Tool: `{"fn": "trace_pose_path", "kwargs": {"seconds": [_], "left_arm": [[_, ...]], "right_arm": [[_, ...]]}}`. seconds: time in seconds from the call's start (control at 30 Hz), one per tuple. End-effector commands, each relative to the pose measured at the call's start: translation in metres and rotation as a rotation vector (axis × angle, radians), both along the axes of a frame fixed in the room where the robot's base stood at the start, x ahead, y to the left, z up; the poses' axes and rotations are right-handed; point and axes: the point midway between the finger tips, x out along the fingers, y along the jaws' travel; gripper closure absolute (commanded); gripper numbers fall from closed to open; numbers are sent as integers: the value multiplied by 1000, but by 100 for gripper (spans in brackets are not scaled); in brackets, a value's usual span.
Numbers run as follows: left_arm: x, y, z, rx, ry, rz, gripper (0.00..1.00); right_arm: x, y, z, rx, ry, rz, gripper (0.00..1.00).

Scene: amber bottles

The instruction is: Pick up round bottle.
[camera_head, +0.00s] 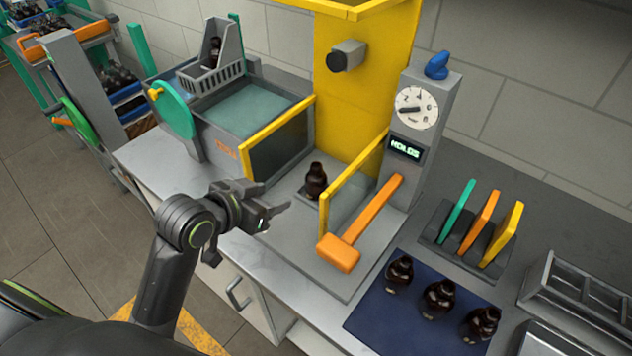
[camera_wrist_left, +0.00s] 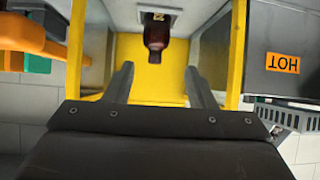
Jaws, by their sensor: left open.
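A dark brown bottle (camera_head: 316,181) stands upright on the grey bench station, between the grey tank and the yellow-framed clear panel. My left gripper (camera_head: 276,212) is open and empty, to the left of this bottle and in front of it, apart from it. In the left wrist view, which is upside down, the bottle (camera_wrist_left: 157,36) shows beyond the gap between the open fingertips (camera_wrist_left: 158,78), roughly centred. Three more dark bottles, a left one (camera_head: 399,273), a middle one (camera_head: 438,298) and a right one (camera_head: 481,323), stand on a blue mat (camera_head: 372,318). My right gripper is not in view.
The yellow-framed panel (camera_head: 351,184) and orange handle (camera_head: 362,226) stand right of the station bottle. The grey tank (camera_head: 216,139) is left; its HOT label (camera_wrist_left: 283,63) shows in the wrist view. A yellow column (camera_head: 352,95) rises behind. A dial post (camera_head: 416,107) reads HOLDS.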

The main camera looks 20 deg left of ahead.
Motion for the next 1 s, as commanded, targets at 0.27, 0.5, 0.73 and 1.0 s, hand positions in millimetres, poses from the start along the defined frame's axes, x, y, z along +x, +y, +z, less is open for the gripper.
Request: {"fn": "trace_pose_path", "kwargs": {"seconds": [0.27, 0.5, 0.73, 1.0], "left_arm": [[28, -15, 23, -27, -78, -52, 50], [61, -28, 3, -28, -73, -52, 50], [92, -38, -15, -26, -74, -52, 50], [116, -46, -30, -24, -76, -52, 50]], "right_arm": [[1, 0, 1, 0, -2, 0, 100], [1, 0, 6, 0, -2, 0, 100], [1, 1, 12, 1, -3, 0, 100], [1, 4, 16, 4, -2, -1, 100]]}}
